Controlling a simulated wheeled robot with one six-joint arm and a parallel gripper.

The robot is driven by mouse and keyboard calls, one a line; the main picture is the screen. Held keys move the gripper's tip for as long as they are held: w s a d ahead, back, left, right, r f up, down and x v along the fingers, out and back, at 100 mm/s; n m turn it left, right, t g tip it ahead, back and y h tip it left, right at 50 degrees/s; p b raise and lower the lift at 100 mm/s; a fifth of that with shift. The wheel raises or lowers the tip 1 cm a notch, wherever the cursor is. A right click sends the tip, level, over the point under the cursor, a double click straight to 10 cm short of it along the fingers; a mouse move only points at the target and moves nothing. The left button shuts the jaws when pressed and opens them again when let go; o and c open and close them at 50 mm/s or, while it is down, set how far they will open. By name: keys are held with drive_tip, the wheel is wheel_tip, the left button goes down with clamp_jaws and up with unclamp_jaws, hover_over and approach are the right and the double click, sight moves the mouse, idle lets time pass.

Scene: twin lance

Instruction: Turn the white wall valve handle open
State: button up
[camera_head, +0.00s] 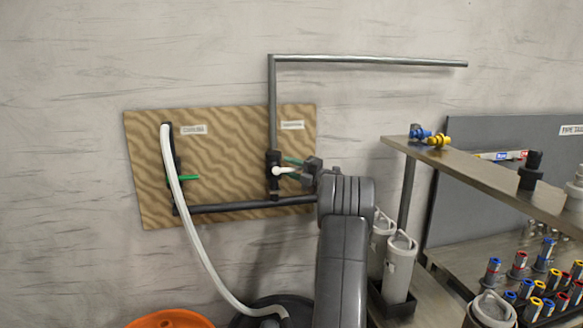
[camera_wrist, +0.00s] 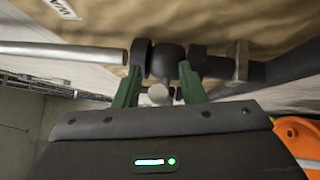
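The white valve handle (camera_head: 281,170) sticks out from a black valve body (camera_head: 273,163) on the vertical pipe, on the right part of the wooden wall panel (camera_head: 222,150). My gripper (camera_head: 293,167) is at the handle, coming from the right. In the wrist view, the handle's round white end (camera_wrist: 158,94) lies between the two green fingers of my gripper (camera_wrist: 158,76). The fingers are apart, with a visible gap on each side of the handle. The valve body (camera_wrist: 166,62) shows just beyond the fingertips.
A second valve with a green handle (camera_head: 189,178) and a white hose (camera_head: 190,220) are on the panel's left. A grey pipe (camera_head: 370,60) runs above. A metal shelf (camera_head: 480,178) with fittings stands right. An orange bucket (camera_head: 170,319) is at the bottom left.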

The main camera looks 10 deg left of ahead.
drive_tip(key=shift+c, duration=0.5)
clamp_jaws()
drive_tip(key=shift+a+r+n+g+h, duration=0.1)
drive_tip(key=shift+r+n+g+h, duration=0.55)
drive_tip(key=shift+n+h, duration=0.4)
drive_tip(key=shift+o, duration=0.5)
unclamp_jaws()
drive_tip(key=shift+s, duration=0.1)
